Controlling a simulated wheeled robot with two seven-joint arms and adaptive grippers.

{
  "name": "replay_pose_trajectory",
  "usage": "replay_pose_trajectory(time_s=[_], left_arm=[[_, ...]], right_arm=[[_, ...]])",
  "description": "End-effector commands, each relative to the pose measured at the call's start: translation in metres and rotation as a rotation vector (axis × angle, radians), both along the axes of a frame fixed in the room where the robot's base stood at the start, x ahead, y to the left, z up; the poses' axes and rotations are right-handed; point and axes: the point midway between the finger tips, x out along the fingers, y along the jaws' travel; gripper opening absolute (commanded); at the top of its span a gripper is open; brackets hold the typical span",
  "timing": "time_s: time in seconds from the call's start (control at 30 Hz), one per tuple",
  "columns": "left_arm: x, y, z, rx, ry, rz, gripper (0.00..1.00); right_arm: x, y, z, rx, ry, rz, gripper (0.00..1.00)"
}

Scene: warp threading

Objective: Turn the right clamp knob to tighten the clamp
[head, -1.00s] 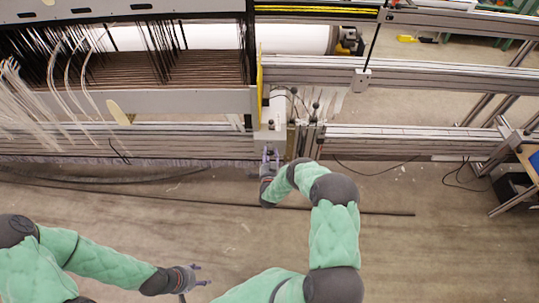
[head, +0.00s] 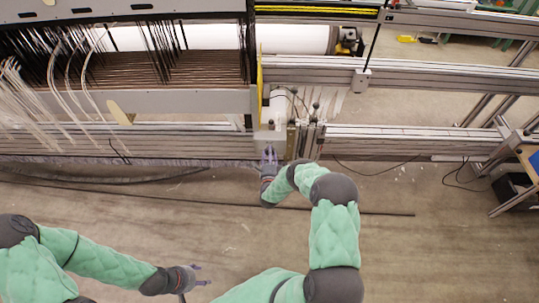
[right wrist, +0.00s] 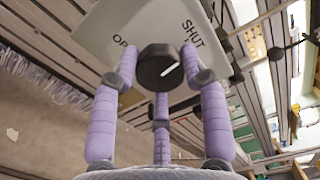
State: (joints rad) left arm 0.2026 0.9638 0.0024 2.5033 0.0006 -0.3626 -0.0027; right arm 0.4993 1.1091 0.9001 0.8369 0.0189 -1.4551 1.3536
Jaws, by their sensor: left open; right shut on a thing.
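The right clamp knob (right wrist: 160,67) is a dark round knob with a white line on its face. It sits on a pale plate (right wrist: 105,33) marked "SHUT" and a partly hidden word starting "OP". The white line slants towards the "SHUT" side. My right gripper (right wrist: 160,75) is shut on the knob, with purple fingers around it. In the head view my right gripper (head: 268,154) is at the front of the pale clamp housing (head: 270,135), and the knob cannot be made out there. My left gripper (head: 203,275) is open and empty, low over the floor.
The loom frame's metal rails (head: 410,137) run across behind my right gripper. Upright levers (head: 303,130) stand just right of the housing. White threads (head: 40,110) hang at the left. A dark cable (head: 130,178) lies on the floor. The floor around my left gripper is clear.

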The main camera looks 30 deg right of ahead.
Motion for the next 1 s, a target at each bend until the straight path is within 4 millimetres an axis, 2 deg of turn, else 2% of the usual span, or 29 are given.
replay_pose_trajectory(time_s=[0.03, 0.77, 0.8, 0.83, 0.87, 1.0], left_arm=[[0.0, 0.0, 0.0001, 0.0, 0.0, 0.0, 0.56], [0.0, 0.0, 0.0, 0.0, 0.0, 0.0, 0.56], [0.0, 0.0, 0.0, 0.0, 0.0, 0.0, 0.56], [0.0, 0.0, 0.0, 0.0, 0.0, 0.0, 0.56], [0.0, 0.0, 0.0, 0.0, 0.0, 0.0, 0.56], [0.0, 0.0, 0.0, 0.0, 0.0, 0.0, 0.56]], right_arm=[[0.0021, -0.0101, 0.0067, 0.009, -0.024, -0.018, 0.12], [0.001, -0.0115, 0.0051, 0.075, -0.062, -0.02, 0.12], [0.001, -0.0115, 0.0051, 0.074, -0.061, -0.02, 0.56], [0.001, -0.0113, 0.005, 0.074, -0.061, -0.02, 0.65], [0.0009, -0.011, 0.0048, 0.074, -0.061, -0.019, 0.68], [0.0005, -0.0075, 0.0029, 0.077, -0.057, -0.014, 0.68]])
